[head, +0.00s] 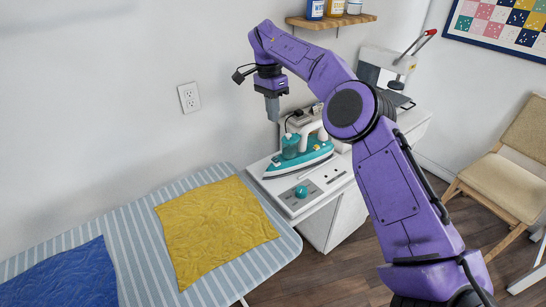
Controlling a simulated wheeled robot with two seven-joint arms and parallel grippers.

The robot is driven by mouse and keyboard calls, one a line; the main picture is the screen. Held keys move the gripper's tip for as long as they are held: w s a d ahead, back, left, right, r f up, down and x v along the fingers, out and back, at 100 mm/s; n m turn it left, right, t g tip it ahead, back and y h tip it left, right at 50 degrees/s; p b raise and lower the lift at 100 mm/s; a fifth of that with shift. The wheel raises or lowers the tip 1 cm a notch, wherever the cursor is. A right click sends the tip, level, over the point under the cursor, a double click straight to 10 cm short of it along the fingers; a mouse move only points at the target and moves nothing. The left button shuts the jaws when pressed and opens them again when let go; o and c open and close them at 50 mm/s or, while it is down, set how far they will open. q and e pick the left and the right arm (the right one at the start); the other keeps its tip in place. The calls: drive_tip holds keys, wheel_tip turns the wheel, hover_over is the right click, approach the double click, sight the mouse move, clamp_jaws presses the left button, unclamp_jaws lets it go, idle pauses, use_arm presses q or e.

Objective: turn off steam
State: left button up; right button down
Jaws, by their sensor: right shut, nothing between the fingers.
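A teal and white iron (297,158) rests on a white station (325,187) on top of the white cabinet. The station's front panel carries a round teal knob (301,191) and a small dark slot or display beside it. My right gripper (273,117) is shut and empty, pointing down above and just behind the left end of the iron, apart from the knob. My purple right arm covers part of the cabinet top. The knob's setting is too small to read. My left gripper is not in view.
A striped ironing board (136,230) at the left holds a yellow cloth (215,225) and a blue cloth (66,277). A press with a red-tipped lever (403,64) stands behind my arm. A wall shelf (330,21) hangs above; a chair (505,180) stands right.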

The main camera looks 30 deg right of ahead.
drive_tip(key=b, duration=0.2)
approach(278, 161)
drive_tip(key=f, duration=0.2)
drive_tip(key=f+p, duration=0.1)
drive_tip(key=f, duration=0.1)
drive_tip(key=s+f, duration=0.1)
drive_tip(key=f, duration=0.1)
drive_tip(key=shift+f, duration=0.4)
